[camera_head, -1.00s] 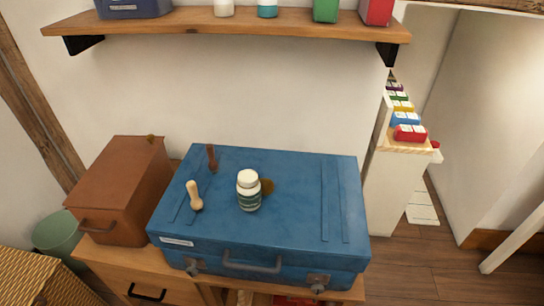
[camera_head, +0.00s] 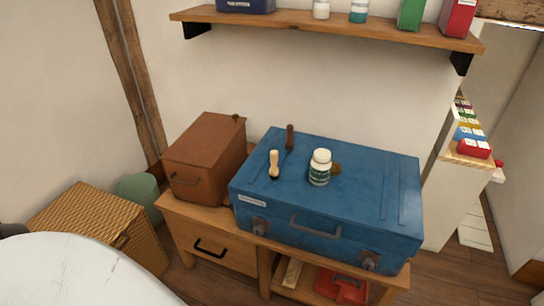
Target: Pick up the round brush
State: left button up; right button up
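A small upright tool with a pale wooden handle and a dark lower end (camera_head: 274,164) stands on the left part of the blue suitcase lid (camera_head: 365,178). It looks like the round brush, but its dark end is too small to make out clearly. A thin tool with a dark brown handle (camera_head: 290,137) is just behind it to the right. A white bottle with a green label (camera_head: 320,167) stands to its right. Neither of my grippers is in view.
The suitcase rests on a wooden cabinet (camera_head: 219,237) beside a brown case (camera_head: 205,160). A wall shelf (camera_head: 330,33) with bottles and boxes is above. A wicker box (camera_head: 88,223) and green bin (camera_head: 138,192) are left. The suitcase lid's right half is clear.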

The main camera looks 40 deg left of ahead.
aim_at(289, 144)
jog(key=k, duration=0.3)
jog(key=u, duration=1.15)
